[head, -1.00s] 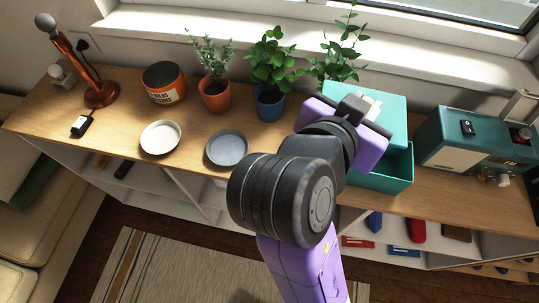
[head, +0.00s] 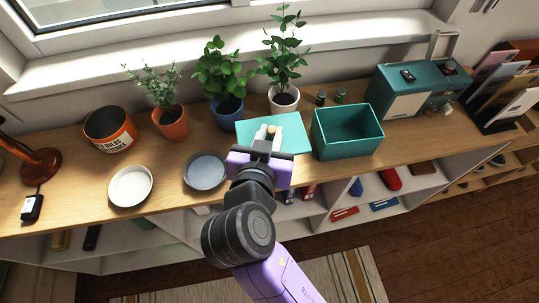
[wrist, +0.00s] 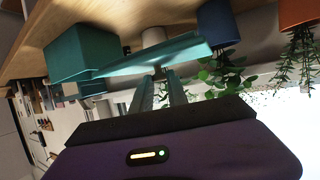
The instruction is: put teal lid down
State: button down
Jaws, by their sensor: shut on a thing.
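The teal lid (head: 282,132) is a thin flat panel over the shelf top, left of the open teal box (head: 346,142). My gripper (head: 272,134) is shut on the lid near its middle front part. In the wrist view the lid (wrist: 165,57) shows nearly edge-on at my fingertips (wrist: 160,74), with the teal box (wrist: 80,48) beside it. The lid appears raised off the wood, but the gap is hard to judge. The box's inside looks empty.
A white pot with a plant (head: 284,98) and a blue pot (head: 228,110) stand just behind the lid. A grey-blue dish (head: 204,170) is close on its left. Two small jars (head: 340,96) stand behind the box. Bare wood (head: 308,166) shows in front of the lid's right side.

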notch_tip(320, 180, down, 9)
jog(key=shift+r, duration=0.1)
dwell(0.4)
jog(key=shift+f, duration=0.25)
jog(key=c, duration=1.3)
grip_release()
jog(key=shift+r, duration=0.2)
jog(key=shift+s, duration=0.15)
jog(key=b+v, duration=0.1)
jog(key=v, duration=1)
jog(key=shift+s+r, duration=0.2)
jog(key=shift+s, duration=0.1)
